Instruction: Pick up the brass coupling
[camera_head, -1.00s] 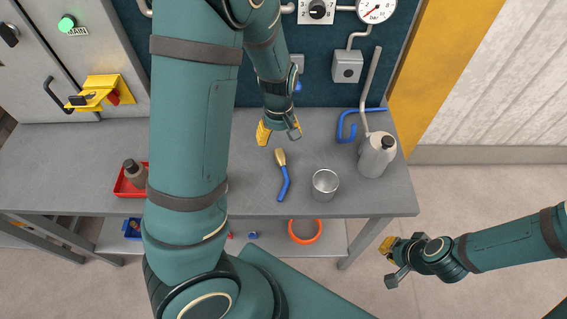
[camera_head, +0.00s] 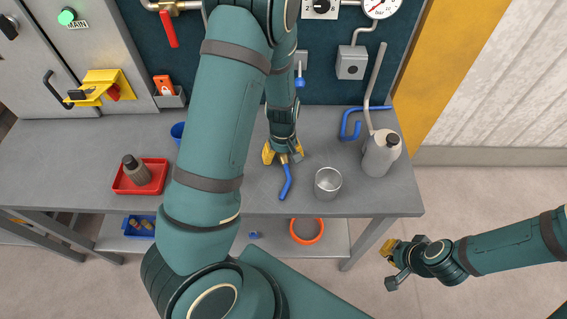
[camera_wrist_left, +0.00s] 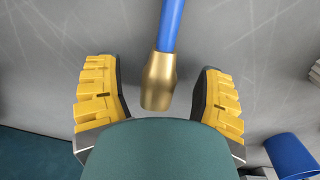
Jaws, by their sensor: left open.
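The brass coupling (camera_wrist_left: 158,80) is a short gold fitting on the end of a blue hose (camera_head: 286,184) lying on the grey bench. My left gripper (camera_head: 283,154) is open above the coupling. In the left wrist view the coupling lies between the two yellow-padded fingers, with a gap on each side. In the head view the gripper mostly hides the coupling. My right gripper (camera_head: 388,265) hangs out over the floor at the right, its fingers apart and empty.
A red tray (camera_head: 125,184) holding a bottle is at the left. A blue cup (camera_head: 178,132) stands behind my arm.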

